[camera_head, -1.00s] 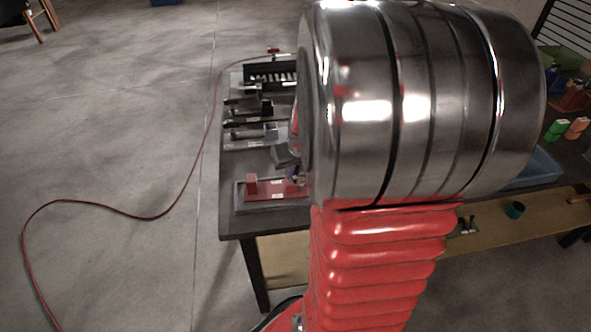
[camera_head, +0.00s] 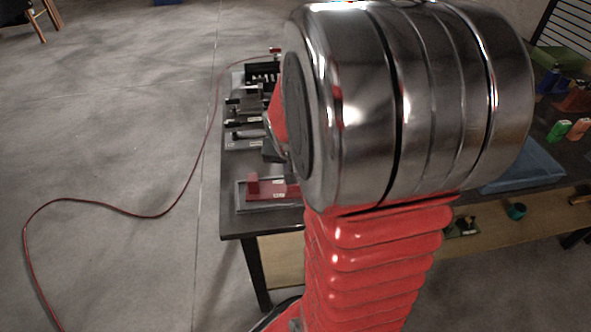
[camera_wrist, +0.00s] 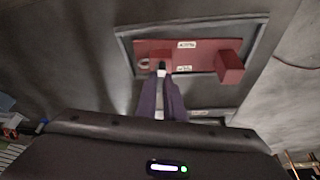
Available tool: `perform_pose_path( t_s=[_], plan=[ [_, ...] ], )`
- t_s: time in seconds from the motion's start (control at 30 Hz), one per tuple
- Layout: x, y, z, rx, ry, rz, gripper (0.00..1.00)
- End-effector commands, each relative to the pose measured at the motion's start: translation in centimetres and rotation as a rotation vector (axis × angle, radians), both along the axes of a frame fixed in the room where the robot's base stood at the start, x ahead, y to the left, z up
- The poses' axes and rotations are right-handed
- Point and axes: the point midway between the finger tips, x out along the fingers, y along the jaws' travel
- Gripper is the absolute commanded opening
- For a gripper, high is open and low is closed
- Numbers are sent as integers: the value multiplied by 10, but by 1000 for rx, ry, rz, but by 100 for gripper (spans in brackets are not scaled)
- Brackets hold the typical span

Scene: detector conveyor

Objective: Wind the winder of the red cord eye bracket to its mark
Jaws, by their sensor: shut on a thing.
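The red cord eye bracket (camera_wrist: 200,62) lies in a grey tray (camera_wrist: 258,62) in the wrist view, with a red block at its right end and a pale ring at its left. In the head view the bracket (camera_head: 254,186) shows at the near end of the table, partly hidden by my arm. My gripper (camera_wrist: 162,72) points at the bracket's left part. Its purple fingers are close together, shut on the winder, a small dark and white piece between the tips. The fingers hide most of the winder, and I cannot make out its mark. The gripper is hidden in the head view.
The dark table (camera_head: 232,226) carries several other fixtures behind the bracket. A blue tray (camera_head: 525,168) and green and orange pieces lie on the right. A red cord (camera_head: 150,215) runs over the floor on the left. My arm blocks the middle of the head view.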

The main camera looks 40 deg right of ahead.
Motion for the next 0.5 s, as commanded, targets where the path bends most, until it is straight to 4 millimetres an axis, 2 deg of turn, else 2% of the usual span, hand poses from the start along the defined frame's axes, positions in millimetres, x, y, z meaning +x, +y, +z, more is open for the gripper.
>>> perform_pose_path(
  t_s=[0.5],
  plan=[
    [2, 1, 0, 0, 0, -256, 0]
  ],
)
